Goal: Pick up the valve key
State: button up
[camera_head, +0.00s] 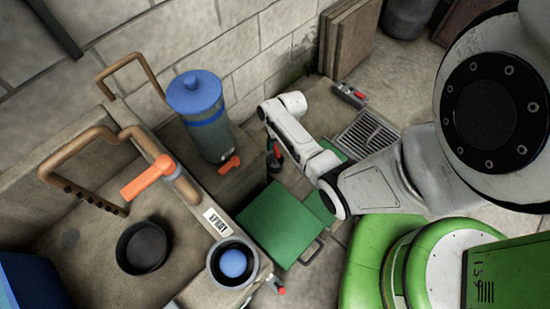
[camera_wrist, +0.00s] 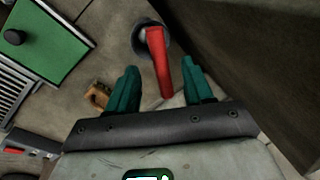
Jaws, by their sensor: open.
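A red bar (camera_wrist: 156,55), which may be the valve key, shows in the wrist view with its upper end at a round grey and dark fitting (camera_wrist: 142,38). Its lower end lies between the two teal fingers of my gripper (camera_wrist: 161,80), with a gap on each side. My gripper is open and holds nothing. In the head view my gripper (camera_head: 274,160) points down beside the tan block, with a bit of red at it. The fingers are small there, and the arm hides part of the floor behind.
A green panel (camera_head: 278,224) lies right of the tan basin. A blue-lidded canister (camera_head: 205,120) stands left of my gripper. A floor grate (camera_head: 366,134) and a grey device with a red part (camera_head: 350,95) lie behind. A dark wall (camera_wrist: 250,60) rises close right in the wrist view.

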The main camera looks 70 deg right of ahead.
aim_at(276, 147)
jog(key=f, duration=0.2)
jog(key=f+b, duration=0.1)
jog(key=shift+w+a+f, duration=0.1)
jog(key=shift+w, duration=0.15)
grip_shut()
